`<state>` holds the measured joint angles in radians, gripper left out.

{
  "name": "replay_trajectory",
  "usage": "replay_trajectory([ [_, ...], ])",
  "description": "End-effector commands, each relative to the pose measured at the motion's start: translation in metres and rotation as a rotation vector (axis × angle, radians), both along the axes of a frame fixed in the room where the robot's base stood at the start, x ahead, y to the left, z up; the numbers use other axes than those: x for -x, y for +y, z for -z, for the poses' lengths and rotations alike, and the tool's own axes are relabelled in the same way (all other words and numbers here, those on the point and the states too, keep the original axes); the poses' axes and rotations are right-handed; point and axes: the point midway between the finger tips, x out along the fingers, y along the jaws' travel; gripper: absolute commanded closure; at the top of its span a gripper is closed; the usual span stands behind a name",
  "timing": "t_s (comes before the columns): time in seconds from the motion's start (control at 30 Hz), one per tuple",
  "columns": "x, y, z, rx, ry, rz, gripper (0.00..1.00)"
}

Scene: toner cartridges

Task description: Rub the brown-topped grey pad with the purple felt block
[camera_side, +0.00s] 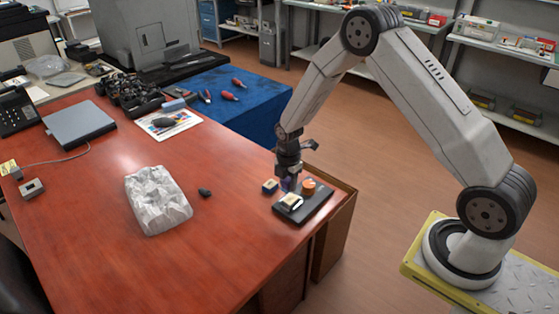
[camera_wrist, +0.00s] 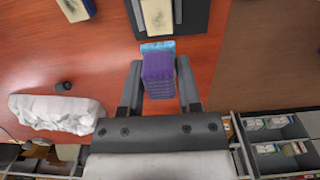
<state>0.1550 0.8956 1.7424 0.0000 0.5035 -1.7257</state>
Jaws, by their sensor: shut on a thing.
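The purple felt block (camera_wrist: 159,75) is between my gripper's fingers in the wrist view, with a light blue band at its far end. My gripper (camera_wrist: 159,88) is shut on it; in the side view my gripper (camera_side: 287,180) points down beside the dark tray, where only a little purple shows. A pale pad with a tan top and grey sides (camera_side: 290,202) sits on the tray; it shows partly in the wrist view (camera_wrist: 157,16), just beyond the block. Contact between block and pad cannot be told. A tan-topped dark blue block (camera_side: 269,187) stands left of the tray.
An orange round piece (camera_side: 309,185) is at the back of the dark tray (camera_side: 316,207), near the desk edge. A small black lump (camera_side: 205,192) and a crumpled white bundle (camera_side: 157,200) lie to the left. The red desk between is clear.

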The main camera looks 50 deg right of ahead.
Motion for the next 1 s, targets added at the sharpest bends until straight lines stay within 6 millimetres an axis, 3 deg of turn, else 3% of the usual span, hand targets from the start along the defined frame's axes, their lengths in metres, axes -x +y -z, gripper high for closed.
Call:
replay_trajectory([
  [0.3,0.000,0.000,-0.024,0.000,0.000,0.000,1.00],
  [1.0,0.000,0.005,-0.024,0.000,0.000,-0.001,1.00],
])
